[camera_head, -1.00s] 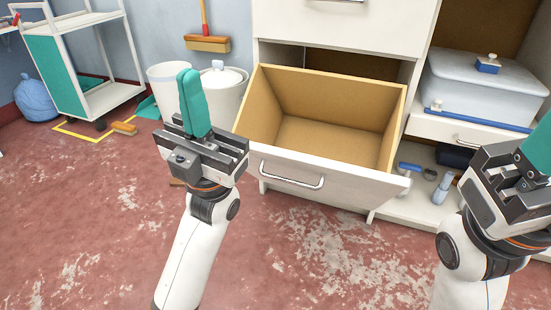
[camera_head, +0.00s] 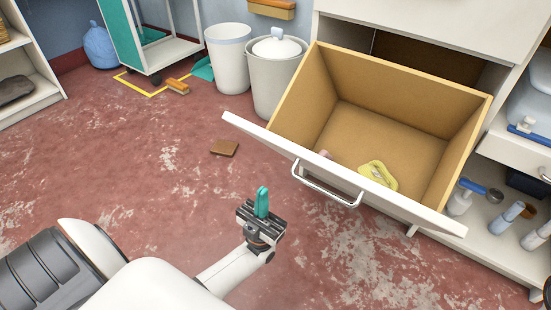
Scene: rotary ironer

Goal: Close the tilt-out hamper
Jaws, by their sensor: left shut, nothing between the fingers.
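The tilt-out hamper (camera_head: 395,115) is tilted open from the white cabinet (camera_head: 420,30), its tan inside showing. Its white front panel (camera_head: 401,203) leans outward and carries a metal bar handle (camera_head: 327,186). A yellow item (camera_head: 378,176) and part of a small pinkish item (camera_head: 326,154) show inside at the front. My left gripper (camera_head: 262,203), with teal fingers, is shut and empty. It is low in front of the hamper, left of and below the handle, apart from it. My right gripper is out of view.
A white bin (camera_head: 228,62) and a lidded bin (camera_head: 273,90) stand left of the hamper. A brown square (camera_head: 224,147) and a brush (camera_head: 178,86) lie on the floor. Open shelves with bottles (camera_head: 506,217) are at right. The red floor at left is mostly clear.

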